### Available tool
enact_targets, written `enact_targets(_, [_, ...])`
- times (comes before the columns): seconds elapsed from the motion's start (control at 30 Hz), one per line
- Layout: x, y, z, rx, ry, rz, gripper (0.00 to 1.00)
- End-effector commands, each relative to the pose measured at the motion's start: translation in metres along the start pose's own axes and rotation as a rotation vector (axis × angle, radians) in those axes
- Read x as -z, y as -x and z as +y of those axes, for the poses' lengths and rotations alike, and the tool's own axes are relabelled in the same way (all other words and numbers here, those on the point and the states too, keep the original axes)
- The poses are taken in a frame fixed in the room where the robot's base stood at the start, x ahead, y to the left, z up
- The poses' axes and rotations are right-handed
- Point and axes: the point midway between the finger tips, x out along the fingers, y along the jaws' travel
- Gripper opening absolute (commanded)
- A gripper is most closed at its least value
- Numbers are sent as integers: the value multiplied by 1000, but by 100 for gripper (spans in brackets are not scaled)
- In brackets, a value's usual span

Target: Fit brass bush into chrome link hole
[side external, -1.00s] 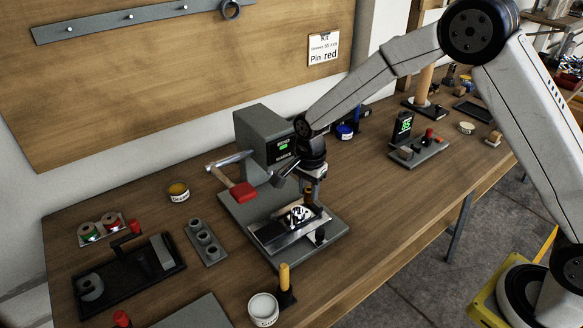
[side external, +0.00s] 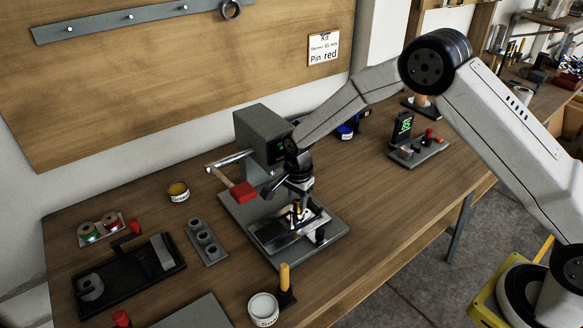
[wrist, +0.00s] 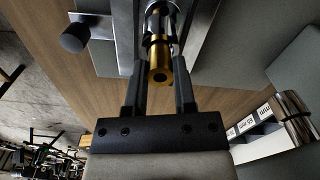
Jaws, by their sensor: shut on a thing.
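The brass bush (wrist: 160,67) is between the two dark fingers of my gripper (wrist: 161,88) in the wrist view, its round bore facing the camera. In the side view my gripper (side external: 298,203) is low over the grey press base, with a small brass spot between the fingers. The chrome link (side external: 311,214) lies in the fixture on that base, partly hidden by the gripper. Bright metal lies just beyond the bush in the wrist view. The link hole is hidden, so I cannot tell whether the bush is in it.
The grey press (side external: 262,135) stands close behind my gripper. A yellow-handled tool (side external: 285,280) and a white tub (side external: 263,308) stand in front.

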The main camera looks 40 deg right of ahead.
Motion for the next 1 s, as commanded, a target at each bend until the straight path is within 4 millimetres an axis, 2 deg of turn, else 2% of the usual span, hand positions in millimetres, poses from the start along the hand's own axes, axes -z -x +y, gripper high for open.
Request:
enact_targets(0.13, [0, -11, 0, 1, 0, -1, 0])
enact_targets(0.6, [0, -16, 0, 1, 0, -1, 0])
enact_targets(0.63, [0, -16, 0, 1, 0, -1, 43])
enact_targets(0.7, [0, -16, 0, 1, 0, -1, 65])
enact_targets(0.73, [0, -16, 0, 1, 0, -1, 68])
enact_targets(1.0, [0, -15, 0, 2, 0, -1, 68])
